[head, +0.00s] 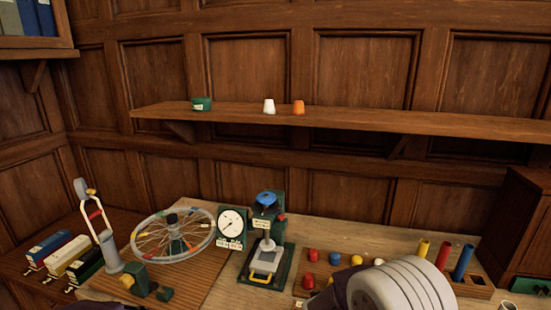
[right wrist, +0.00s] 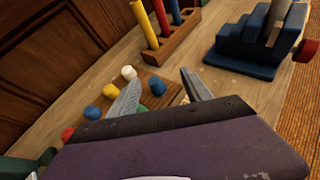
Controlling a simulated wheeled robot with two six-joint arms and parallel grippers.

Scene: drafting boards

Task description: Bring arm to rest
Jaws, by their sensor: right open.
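My right arm (head: 402,288), a pale ribbed link, comes in at the bottom right of the head view over the bench. Its gripper shows in the right wrist view (right wrist: 161,76), with two grey fingers apart and nothing visible held between them. The fingers point over a wooden board with small coloured knobs: a white knob (right wrist: 129,72), a yellow knob (right wrist: 110,91) and a blue knob (right wrist: 157,84). The purple gripper body hides the near part of the board. My left gripper is in neither view.
On the bench are a spoked wheel (head: 150,251), a dial gauge (head: 232,223), a green-based press (head: 266,250) and a rack with upright coloured rods (right wrist: 172,51). A blue stepped block (right wrist: 240,50) stands right of the rack. A shelf (head: 360,120) runs above.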

